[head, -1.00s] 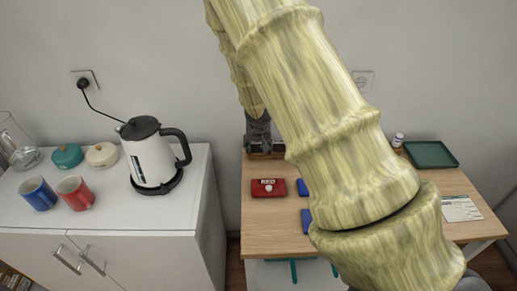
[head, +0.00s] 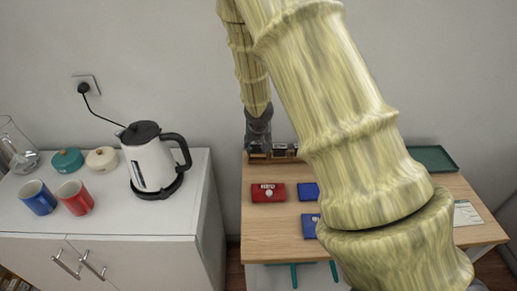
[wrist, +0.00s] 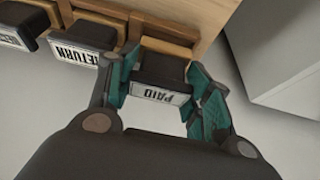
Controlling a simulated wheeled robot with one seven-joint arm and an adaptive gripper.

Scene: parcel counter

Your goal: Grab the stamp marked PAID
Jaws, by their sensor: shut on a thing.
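The stamp marked PAID (wrist: 160,94) is a dark block with a white label, at the left-right middle of the wrist view; its label reads upside down. My gripper (wrist: 166,82) has its teal-padded fingers shut on it, one on each side. A wooden rack (wrist: 178,50) is right behind the stamp; I cannot tell whether the stamp is clear of it. The stamp marked RETURN (wrist: 75,52) stands beside it to the left, with another stamp (wrist: 14,38) at the left edge. In the head view my gripper (head: 258,145) is at the desk's back edge, partly hiding the rack.
The desk (head: 262,238) holds a red box (head: 268,193), blue boxes (head: 309,191), a green tray (head: 433,158) and a paper (head: 466,213). My arm hides its middle. A white cabinet (head: 140,219) with a kettle (head: 149,165) and mugs stands left.

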